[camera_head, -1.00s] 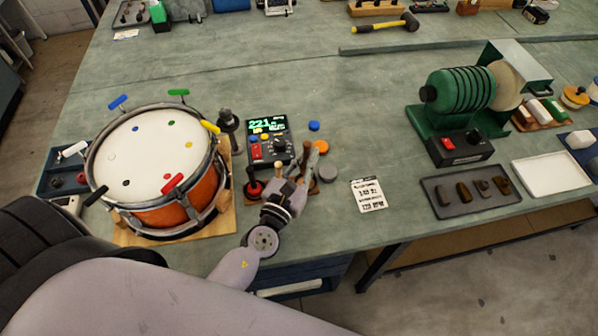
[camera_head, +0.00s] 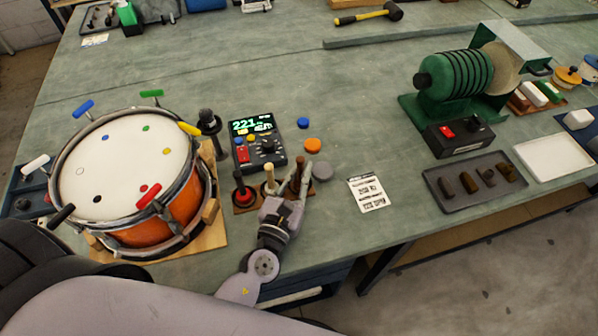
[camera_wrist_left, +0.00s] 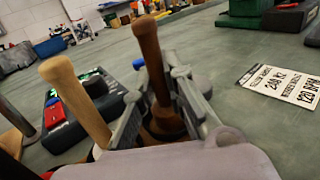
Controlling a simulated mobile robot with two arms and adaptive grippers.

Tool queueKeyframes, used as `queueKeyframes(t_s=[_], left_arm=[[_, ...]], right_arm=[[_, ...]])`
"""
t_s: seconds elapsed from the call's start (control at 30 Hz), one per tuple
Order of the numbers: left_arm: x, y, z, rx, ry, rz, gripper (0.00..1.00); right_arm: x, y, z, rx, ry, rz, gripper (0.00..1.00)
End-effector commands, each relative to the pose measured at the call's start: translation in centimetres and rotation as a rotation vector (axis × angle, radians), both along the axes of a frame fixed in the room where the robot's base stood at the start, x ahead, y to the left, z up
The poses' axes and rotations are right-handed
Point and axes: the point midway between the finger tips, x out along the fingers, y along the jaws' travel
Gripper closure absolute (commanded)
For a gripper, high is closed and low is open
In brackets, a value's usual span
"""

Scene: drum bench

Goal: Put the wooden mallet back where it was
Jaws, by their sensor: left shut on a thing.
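The dark brown wooden mallet (camera_head: 298,178) stands roughly upright at the right end of a small rack, its shaft rising from a dark round part in the left wrist view (camera_wrist_left: 150,62). My left gripper (camera_head: 285,200) is at the front of the rack, with its fingers around the mallet low down and shut on it. The rack (camera_head: 246,209) also holds a pale wooden handle (camera_head: 270,176), just left of the gripper, and a red-based dark one (camera_head: 243,193). My right gripper is not in view.
A drum (camera_head: 130,170) with coloured keys stands left of the rack. A tuner with a green display (camera_head: 258,140) is behind it. Grey (camera_head: 322,171) and orange (camera_head: 312,145) discs lie right, near a printed card (camera_head: 368,193). The bench front edge is close.

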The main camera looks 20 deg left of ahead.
Motion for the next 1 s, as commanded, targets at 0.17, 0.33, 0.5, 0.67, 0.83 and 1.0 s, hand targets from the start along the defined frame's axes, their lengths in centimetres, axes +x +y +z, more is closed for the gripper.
queueKeyframes(t_s=[0.17,0.33,0.5,0.67,0.83,1.0], left_arm=[[0.0,0.0,-0.3,0.000,0.000,0.001,0.84],[0.0,0.0,-0.3,0.001,0.000,0.000,0.73],[0.0,0.0,-0.3,0.001,-0.001,0.000,0.69],[0.0,0.0,-0.2,0.001,-0.001,0.000,0.69],[-0.6,0.1,-0.2,0.002,0.001,-0.001,0.69],[-4.0,0.2,-0.5,0.002,0.003,-0.002,0.69]], right_arm=[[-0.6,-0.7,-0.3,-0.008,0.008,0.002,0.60],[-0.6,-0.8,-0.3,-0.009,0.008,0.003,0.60],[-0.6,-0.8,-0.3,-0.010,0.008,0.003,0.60],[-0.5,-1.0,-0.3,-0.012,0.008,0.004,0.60],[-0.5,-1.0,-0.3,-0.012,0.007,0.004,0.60],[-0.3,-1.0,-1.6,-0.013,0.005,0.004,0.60]])
